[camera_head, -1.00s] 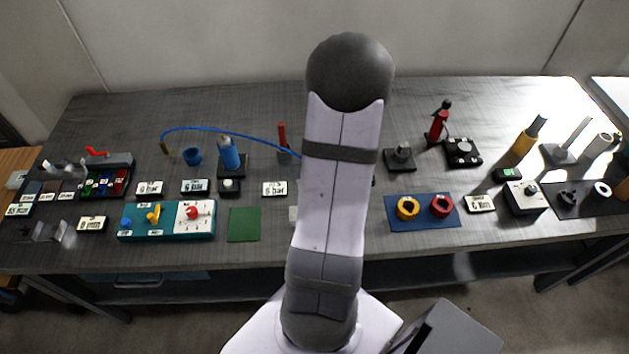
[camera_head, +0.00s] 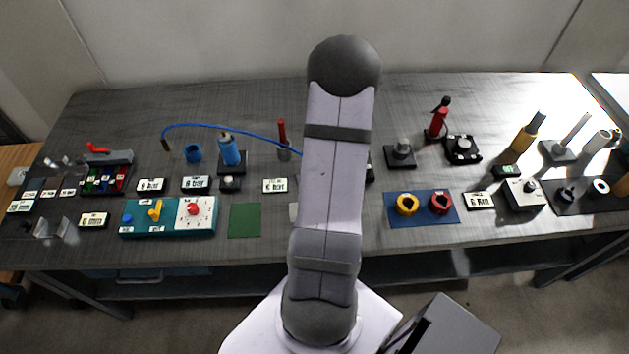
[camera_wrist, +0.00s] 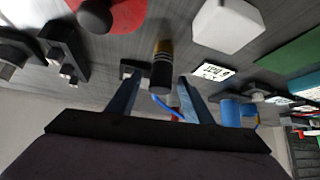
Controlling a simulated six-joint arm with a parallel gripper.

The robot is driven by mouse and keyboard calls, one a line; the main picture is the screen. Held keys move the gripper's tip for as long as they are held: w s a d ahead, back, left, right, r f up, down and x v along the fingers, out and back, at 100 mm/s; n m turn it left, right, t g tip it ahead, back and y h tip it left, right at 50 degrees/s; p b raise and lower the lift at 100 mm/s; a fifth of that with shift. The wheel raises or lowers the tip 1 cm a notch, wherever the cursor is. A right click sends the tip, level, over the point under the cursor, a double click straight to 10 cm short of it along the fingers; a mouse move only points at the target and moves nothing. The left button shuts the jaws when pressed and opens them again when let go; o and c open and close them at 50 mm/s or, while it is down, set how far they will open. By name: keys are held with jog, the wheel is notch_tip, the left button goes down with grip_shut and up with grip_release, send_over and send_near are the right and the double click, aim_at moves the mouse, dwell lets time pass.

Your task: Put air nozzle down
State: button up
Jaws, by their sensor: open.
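The air nozzle (camera_wrist: 162,68), a dark cylinder with a brass-coloured band, shows in the wrist view between the two fingers of my gripper (camera_wrist: 157,84). The fingers are apart, with a visible gap on either side of the nozzle. A blue hose (camera_wrist: 160,101) shows behind it. In the head view the blue hose (camera_head: 215,126) arcs from a brass-coloured fitting (camera_head: 166,144) at the left to behind my arm. My gripper and the nozzle are hidden there by my arm. I cannot tell whether the nozzle touches a surface.
A white block (camera_wrist: 228,25) and a label plate (camera_wrist: 213,71) are near the nozzle. In the head view, a blue bottle (camera_head: 229,150), a red-handled tool in a holder (camera_head: 283,138) and a green mat (camera_head: 244,220) are left of my arm. A blue mat with rings (camera_head: 422,217) is right.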

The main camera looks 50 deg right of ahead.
jog(key=shift+p+x, duration=0.3)
jog(key=shift+x, duration=1.35)
grip_shut()
jog(key=shift+r, duration=0.15)
notch_tip(320, 180, up, 10)
